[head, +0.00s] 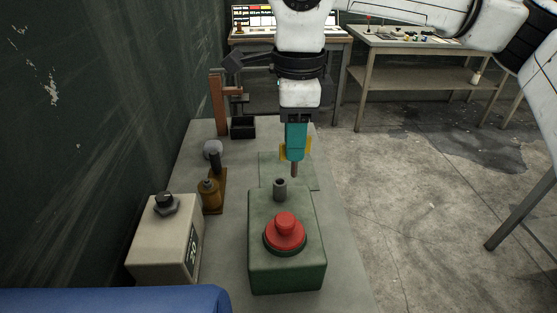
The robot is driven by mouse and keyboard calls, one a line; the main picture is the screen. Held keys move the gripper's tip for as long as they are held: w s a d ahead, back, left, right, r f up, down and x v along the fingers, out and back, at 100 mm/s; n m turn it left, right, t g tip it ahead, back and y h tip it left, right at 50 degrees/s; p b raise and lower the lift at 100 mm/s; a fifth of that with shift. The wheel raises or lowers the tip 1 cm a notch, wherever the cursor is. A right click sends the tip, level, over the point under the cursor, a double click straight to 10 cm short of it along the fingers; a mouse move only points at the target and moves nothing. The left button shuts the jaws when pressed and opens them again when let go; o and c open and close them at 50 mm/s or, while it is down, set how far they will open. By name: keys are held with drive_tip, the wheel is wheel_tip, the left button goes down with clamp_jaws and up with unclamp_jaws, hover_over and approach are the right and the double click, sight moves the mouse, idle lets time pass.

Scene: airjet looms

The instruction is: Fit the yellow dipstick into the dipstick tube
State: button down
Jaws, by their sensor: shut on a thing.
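My gripper (296,142) points down over the bench and is shut on the yellow dipstick (308,147). Yellow parts of the dipstick show on both sides of the teal fingers, and its stem reaches down below them. The dipstick tube (280,189) is a short grey upright tube on the back part of the green box, behind the red knob. The stem's lower end appears a little above and to the right of the tube's mouth. I cannot tell how far apart they are in depth.
The green box has a large red knob (285,230) in front. A beige box with a dark knob (165,237) and a brass fitting (209,193) stand to the left. A rust-coloured post (217,104) and a small black bin (243,128) stand behind. The floor to the right is clear.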

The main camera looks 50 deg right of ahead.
drive_tip(key=w+f, duration=0.1)
drive_tip(key=f, duration=0.1)
drive_tip(key=w+f, duration=0.1)
drive_tip(key=f, duration=0.2)
drive_tip(key=w+f, duration=0.2)
drive_tip(key=f, duration=0.1)
drive_tip(key=shift+d+p, duration=0.35)
drive_tip(key=shift+d, duration=0.05)
drive_tip(key=c, duration=0.8)
unclamp_jaws()
drive_tip(key=shift+c, duration=0.2)
drive_tip(key=shift+r, duration=0.1)
wheel_tip(320, 180, up, 12)
drive_tip(key=shift+s, duration=0.1)
